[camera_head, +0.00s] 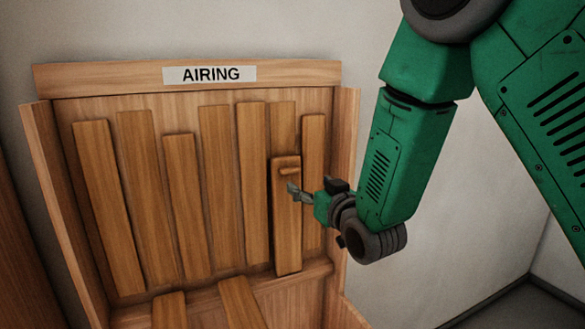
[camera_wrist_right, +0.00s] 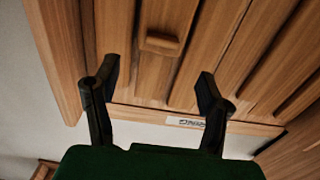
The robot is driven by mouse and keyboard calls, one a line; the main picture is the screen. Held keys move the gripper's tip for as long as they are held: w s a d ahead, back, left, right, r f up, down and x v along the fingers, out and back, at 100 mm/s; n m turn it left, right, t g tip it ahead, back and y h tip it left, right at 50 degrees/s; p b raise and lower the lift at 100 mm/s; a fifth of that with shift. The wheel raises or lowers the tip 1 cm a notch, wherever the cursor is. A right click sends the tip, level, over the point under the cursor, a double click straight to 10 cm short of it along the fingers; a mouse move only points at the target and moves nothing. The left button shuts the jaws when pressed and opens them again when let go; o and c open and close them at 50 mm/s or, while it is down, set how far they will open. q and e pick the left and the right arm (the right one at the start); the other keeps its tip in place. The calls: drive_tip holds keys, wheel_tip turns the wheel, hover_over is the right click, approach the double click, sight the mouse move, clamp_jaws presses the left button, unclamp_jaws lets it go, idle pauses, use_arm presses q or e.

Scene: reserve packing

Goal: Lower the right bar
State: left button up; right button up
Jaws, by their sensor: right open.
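A wooden bar (camera_head: 287,225) with a small block handle (camera_head: 289,169) near its top stands upright at the right of the rack, in front of the other slats. The handle also shows in the right wrist view (camera_wrist_right: 161,43), ahead of the fingers. My right gripper (camera_head: 296,193) is at the bar's upper part, just below the handle in the head view. In the right wrist view its two black fingers (camera_wrist_right: 157,72) are spread wide with nothing between them, and the handle looks apart from both. My left gripper is not in view.
The wooden rack (camera_head: 110,79) bears an "AIRING" sign (camera_head: 209,74) and several upright slats (camera_head: 108,205). Its right side wall (camera_head: 346,125) stands close to my right gripper. Two short boards (camera_head: 240,302) jut out below. The white wall (camera_head: 460,220) at right is bare.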

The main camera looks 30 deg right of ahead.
sight(291, 172)
drive_tip(key=w+p, duration=0.1)
drive_tip(key=w, duration=0.8)
drive_tip(key=shift+w+p, duration=0.25)
drive_tip(key=shift+p, duration=0.15)
drive_tip(key=shift+d, duration=0.1)
drive_tip(key=shift+c, duration=1)
clamp_jaws()
